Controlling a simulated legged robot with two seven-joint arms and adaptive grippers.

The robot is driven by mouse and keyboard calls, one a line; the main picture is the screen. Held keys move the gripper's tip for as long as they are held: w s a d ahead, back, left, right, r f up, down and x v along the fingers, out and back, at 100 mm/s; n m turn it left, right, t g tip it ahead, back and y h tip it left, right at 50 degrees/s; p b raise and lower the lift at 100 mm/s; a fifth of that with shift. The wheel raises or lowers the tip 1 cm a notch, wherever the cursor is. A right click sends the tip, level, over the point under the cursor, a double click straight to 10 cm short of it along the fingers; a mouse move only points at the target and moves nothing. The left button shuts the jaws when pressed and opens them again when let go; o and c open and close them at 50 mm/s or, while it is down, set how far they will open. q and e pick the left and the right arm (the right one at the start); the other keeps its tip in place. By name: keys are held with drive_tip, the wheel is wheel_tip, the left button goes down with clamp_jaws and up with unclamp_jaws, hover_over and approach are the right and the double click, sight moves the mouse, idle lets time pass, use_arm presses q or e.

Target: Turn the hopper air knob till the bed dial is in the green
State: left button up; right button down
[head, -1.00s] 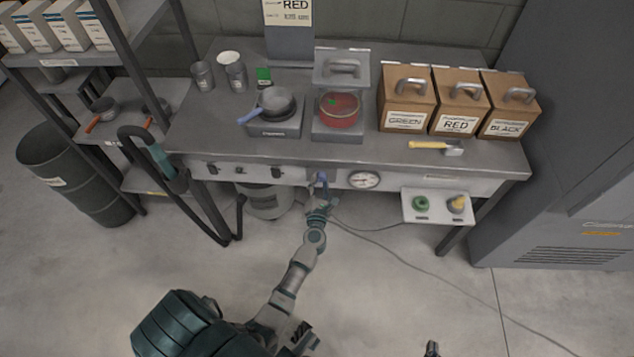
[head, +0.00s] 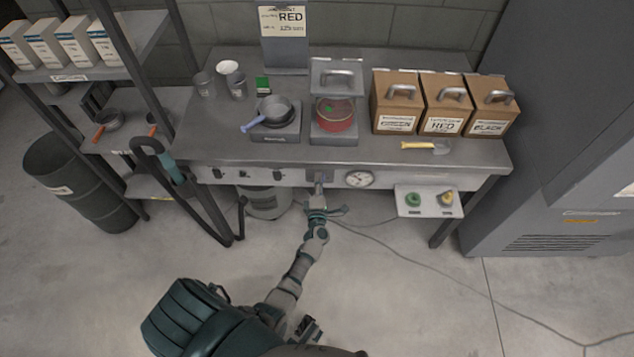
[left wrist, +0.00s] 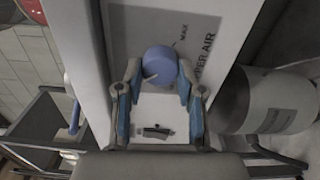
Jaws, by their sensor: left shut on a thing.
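In the head view my left gripper (head: 319,190) reaches up to the bench's front panel and mostly hides the knob. The bed dial (head: 360,179) is a round white gauge just right of it; its needle and coloured zones are too small to read.
A small shelf (head: 427,213) with a green and a yellow-topped item juts out right of the dial. A pan (head: 273,108), a red pot (head: 335,117) and labelled boxes stand on the bench (head: 375,153). A black hose (head: 188,197) hangs at the left.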

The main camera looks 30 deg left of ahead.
use_arm(q)
drive_tip(key=shift+d+f+m+p, duration=0.15)
drive_tip(key=shift+m+p, duration=0.1)
drive_tip(key=shift+m, duration=0.35)
drive_tip(key=shift+d+f+m+p, duration=0.15)
drive_tip(key=shift+m+p, duration=0.1)
drive_tip(key=shift+m, duration=0.35)
use_arm(e)
drive_tip(key=shift+s+f, duration=0.1)
drive_tip(key=shift+f, duration=1.7)
use_arm(q)
drive_tip(key=o, duration=0.9)
drive_tip(key=shift+o, duration=1.2)
drive_tip(key=shift+a, duration=0.1)
drive_tip(key=shift+r, duration=0.15)
drive_tip(key=v, duration=1.2)
